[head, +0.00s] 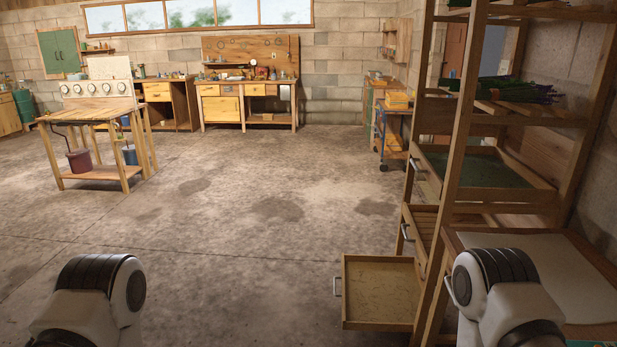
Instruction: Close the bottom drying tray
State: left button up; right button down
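The wooden drying rack (463,120) stands at the right. Its bottom drying tray (381,322) sticks out to the left, well clear of the rack's posts, low near the floor. The tray is shallow, with a pale bottom that looks bare where it shows. Its metal handle (337,287) is on the left end. The tray's right end is hidden behind the rack post and my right arm. Only rounded links of my two arms show, at the lower left and lower right. Neither gripper is in view, so I cannot see their fingers.
Above it are a slatted tray (424,221) and a green-bottomed tray (476,168), both with handles facing left. Herb bundles (510,90) lie on a higher shelf. A pale-topped table (540,262) stands close at right. The floor (240,240) left of the tray is clear.

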aim_at(379, 293)
jog(key=i+j+z, duration=0.2)
jog(key=j, duration=0.15)
jog(key=i+j+z, duration=0.15)
jog(key=j, duration=0.2)
jog(key=i+j+z, duration=0.2)
jog(key=j, duration=0.2)
jog(key=i+j+z, duration=0.15)
jog(key=j, duration=0.25)
jog(key=i+j, duration=0.1)
jog(key=i, duration=0.45)
jog(key=i+j+z, duration=0.1)
jog(key=i+z, duration=0.15)
jog(key=z, duration=0.15)
jog(key=i+j+z, duration=0.15)
jog(key=z, duration=0.2)
jog(key=i+j+z, duration=0.25)
jog(key=z, duration=0.15)
jog(key=i+j, duration=0.05)
jog(key=i, duration=0.05)
